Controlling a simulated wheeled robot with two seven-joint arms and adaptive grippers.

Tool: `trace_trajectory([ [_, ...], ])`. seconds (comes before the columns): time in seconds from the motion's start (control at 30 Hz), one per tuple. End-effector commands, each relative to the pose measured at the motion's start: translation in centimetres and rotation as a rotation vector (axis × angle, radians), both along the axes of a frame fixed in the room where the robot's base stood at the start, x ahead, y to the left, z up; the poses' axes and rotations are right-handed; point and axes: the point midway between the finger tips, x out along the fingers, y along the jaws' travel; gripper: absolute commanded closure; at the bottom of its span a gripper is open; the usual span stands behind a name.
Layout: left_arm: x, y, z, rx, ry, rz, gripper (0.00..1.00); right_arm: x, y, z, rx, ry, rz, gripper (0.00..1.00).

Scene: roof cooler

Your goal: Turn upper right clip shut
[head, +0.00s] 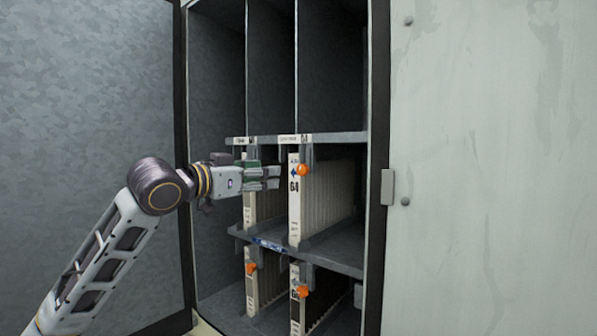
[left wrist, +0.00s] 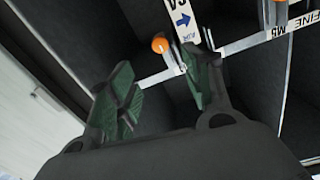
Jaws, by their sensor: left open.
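The upper right clip is an orange knob (head: 302,169) at the front of the upper right filter (head: 294,215), a pale pleated panel with a blue arrow. In the left wrist view an orange knob (left wrist: 160,45) beside a blue-arrow label appears to be the same clip. My left gripper (head: 272,178), with green finger pads, is open and empty, just left of this clip and apart from it. In the left wrist view its fingers (left wrist: 163,88) spread below the knob. The gripper hides the upper left clip in the head view. My right gripper is out of view.
A labelled shelf strip (head: 270,139) runs above the upper filters. A lower shelf (head: 335,258) separates them from lower filters with orange clips (head: 251,268) (head: 303,291). The cabinet's right panel (head: 490,170) and left wall (head: 90,90) flank the opening. The top compartments are empty.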

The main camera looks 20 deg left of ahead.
Motion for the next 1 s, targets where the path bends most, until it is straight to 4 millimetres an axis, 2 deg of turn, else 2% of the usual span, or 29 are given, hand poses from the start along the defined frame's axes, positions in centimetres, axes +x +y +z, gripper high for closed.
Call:
trace_trajectory([
  [0.37,1.0,-0.4,0.1,-0.001,0.000,-0.001,0.50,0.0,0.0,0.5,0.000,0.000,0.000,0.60],
  [1.0,8.3,-3.4,0.3,-0.001,0.000,-0.001,0.50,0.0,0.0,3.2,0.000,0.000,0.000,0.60],
])
